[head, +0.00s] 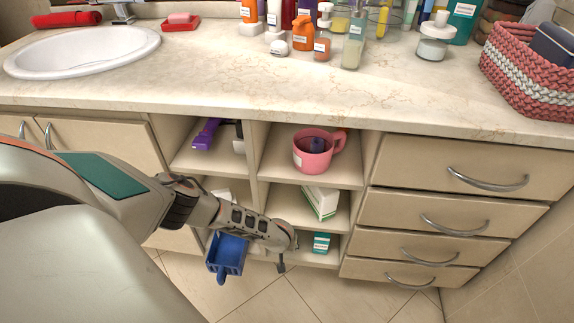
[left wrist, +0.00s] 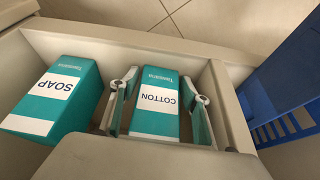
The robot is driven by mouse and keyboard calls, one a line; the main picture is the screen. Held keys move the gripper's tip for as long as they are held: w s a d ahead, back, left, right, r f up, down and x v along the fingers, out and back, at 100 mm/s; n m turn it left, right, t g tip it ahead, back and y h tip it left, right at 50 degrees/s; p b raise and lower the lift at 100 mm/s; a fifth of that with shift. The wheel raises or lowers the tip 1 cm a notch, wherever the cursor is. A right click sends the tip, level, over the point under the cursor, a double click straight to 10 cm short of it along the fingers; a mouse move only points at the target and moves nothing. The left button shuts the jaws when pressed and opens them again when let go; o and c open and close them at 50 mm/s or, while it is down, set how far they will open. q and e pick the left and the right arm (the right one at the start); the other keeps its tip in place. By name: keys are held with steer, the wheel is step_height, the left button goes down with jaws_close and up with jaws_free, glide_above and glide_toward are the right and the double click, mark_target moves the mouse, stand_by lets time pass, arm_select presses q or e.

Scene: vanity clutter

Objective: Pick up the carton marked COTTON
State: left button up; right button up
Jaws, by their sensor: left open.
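The COTTON carton (left wrist: 157,88) is a teal box with a white label, in the lower part of the cabinet in the left wrist view. My left gripper (left wrist: 160,106) is open, with one finger on each side of this carton. Narrow gaps show between fingers and carton. In the head view my left gripper (head: 281,262) is at the bottom open shelf, mostly hidden by its own wrist, and I cannot make out the COTTON carton there. A teal SOAP carton (left wrist: 58,98) stands beside it, left in the wrist view. My right gripper is not in view.
Cabinet panels (left wrist: 226,108) closely border the gripper. A blue slotted holder (head: 228,254) is beside the wrist and also at the right in the wrist view (left wrist: 290,105). Above are a pink mug (head: 312,158) and a white-green box (head: 322,203). Drawers (head: 440,222) are to the right.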

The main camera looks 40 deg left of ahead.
arm_select(q)
steer(key=shift+r, duration=0.1)
steer(key=c, duration=1)
